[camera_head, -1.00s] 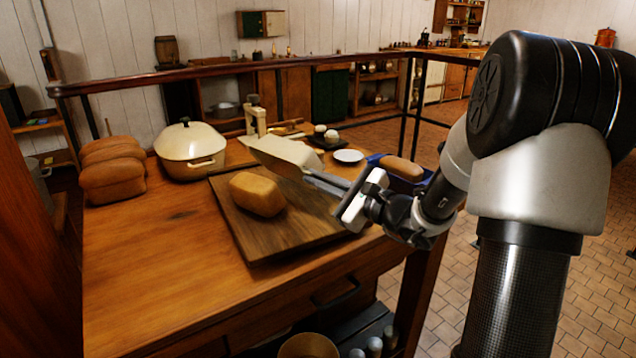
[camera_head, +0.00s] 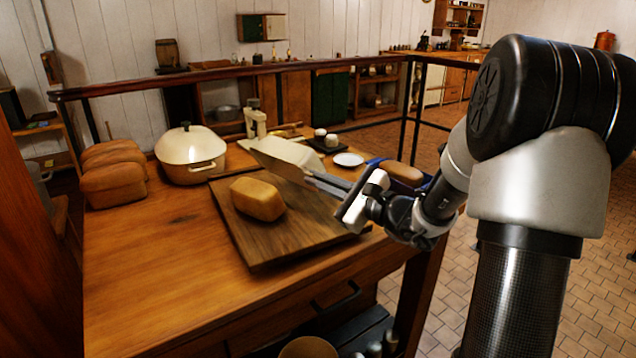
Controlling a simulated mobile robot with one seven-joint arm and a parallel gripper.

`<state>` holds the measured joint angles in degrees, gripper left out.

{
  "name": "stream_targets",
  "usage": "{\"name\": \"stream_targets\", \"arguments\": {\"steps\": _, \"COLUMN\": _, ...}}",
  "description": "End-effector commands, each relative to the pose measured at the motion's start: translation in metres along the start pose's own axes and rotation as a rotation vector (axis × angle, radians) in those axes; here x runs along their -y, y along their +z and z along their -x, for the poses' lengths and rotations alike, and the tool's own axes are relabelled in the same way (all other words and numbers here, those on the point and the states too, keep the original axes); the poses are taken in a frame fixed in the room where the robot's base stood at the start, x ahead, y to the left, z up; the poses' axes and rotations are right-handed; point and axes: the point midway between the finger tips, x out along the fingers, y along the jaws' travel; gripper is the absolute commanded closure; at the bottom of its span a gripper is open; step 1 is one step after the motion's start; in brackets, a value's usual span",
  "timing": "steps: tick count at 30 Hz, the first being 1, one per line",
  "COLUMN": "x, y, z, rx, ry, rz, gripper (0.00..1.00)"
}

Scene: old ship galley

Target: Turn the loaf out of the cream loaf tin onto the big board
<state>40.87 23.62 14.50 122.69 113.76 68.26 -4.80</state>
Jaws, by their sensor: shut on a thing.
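The cream loaf tin (camera_head: 287,160) is held tilted above the back right part of the big board (camera_head: 288,237). My gripper (camera_head: 328,182) is shut on the tin at its near right end. A golden-brown loaf (camera_head: 257,199) lies on the board, left of the tin and apart from it in the picture. The inside of the tin is turned away from view, so I cannot see into it.
Several loaves (camera_head: 113,177) are stacked at the table's left end. A cream lidded pot (camera_head: 190,153) stands behind the board. A blue tin with a loaf (camera_head: 404,174) is at the right, behind my gripper. A white plate (camera_head: 348,159) lies at the back. The table's front left is clear.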

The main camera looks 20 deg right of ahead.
Motion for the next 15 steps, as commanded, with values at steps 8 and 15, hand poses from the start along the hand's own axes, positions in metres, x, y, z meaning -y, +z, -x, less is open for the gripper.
{"name": "stream_targets", "arguments": {"steps": 8, "x": 0.020, "y": 0.015, "z": 0.000, "rx": 0.002, "ry": -0.001, "rz": 0.001, "gripper": 1.00}}
{"name": "stream_targets", "arguments": {"steps": 15, "x": 0.035, "y": 0.025, "z": 0.000, "rx": 0.001, "ry": -0.001, "rz": 0.001, "gripper": 1.00}}
